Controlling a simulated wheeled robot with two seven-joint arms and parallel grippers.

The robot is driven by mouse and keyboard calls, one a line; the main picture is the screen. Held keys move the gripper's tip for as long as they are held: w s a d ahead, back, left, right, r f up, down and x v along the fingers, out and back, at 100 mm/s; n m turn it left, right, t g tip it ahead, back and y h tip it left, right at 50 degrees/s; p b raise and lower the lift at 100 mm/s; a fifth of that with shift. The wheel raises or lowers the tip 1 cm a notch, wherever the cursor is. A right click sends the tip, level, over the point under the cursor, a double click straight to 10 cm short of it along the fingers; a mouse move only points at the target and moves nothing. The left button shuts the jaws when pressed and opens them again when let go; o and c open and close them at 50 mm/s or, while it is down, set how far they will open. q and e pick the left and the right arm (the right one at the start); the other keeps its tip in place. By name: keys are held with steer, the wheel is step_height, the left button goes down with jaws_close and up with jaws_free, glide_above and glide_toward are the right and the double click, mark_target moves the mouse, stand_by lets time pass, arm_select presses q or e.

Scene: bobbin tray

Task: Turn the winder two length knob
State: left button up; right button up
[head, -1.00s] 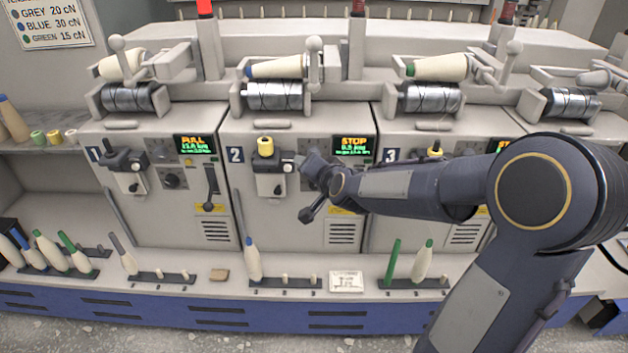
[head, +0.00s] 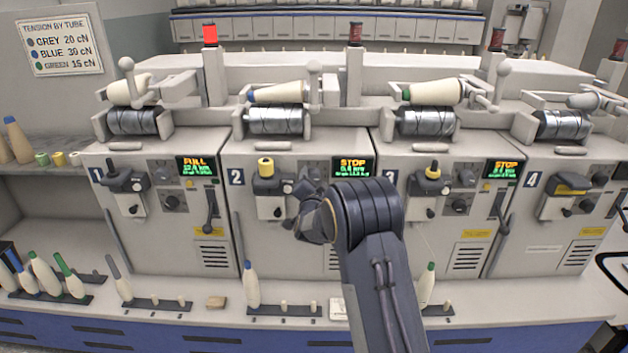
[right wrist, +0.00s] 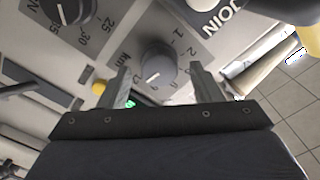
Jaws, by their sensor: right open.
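The length knob (right wrist: 158,62) is a dark grey round knob with a pale pointer line, on a dial with numbers and "km", in the right wrist view. My right gripper (right wrist: 160,72) is open, one finger on each side of the knob in that picture. I cannot tell whether the fingers touch it. In the head view my right gripper (head: 308,200) is at the front panel of winder two (head: 285,235), right of its "2" label, and hides the knobs there. Winder two's display (head: 353,166) reads STOP. My left gripper is out of view.
A second knob (right wrist: 68,8), with a 25–30 scale, a yellow button (right wrist: 99,87) and a white JOIN button (right wrist: 203,5) surround the length knob. Cones and tubes line the front ledge.

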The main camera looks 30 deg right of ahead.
steer(key=shift+w+d, duration=0.2)
steer(key=shift+w, duration=0.15)
steer(key=c, duration=1)
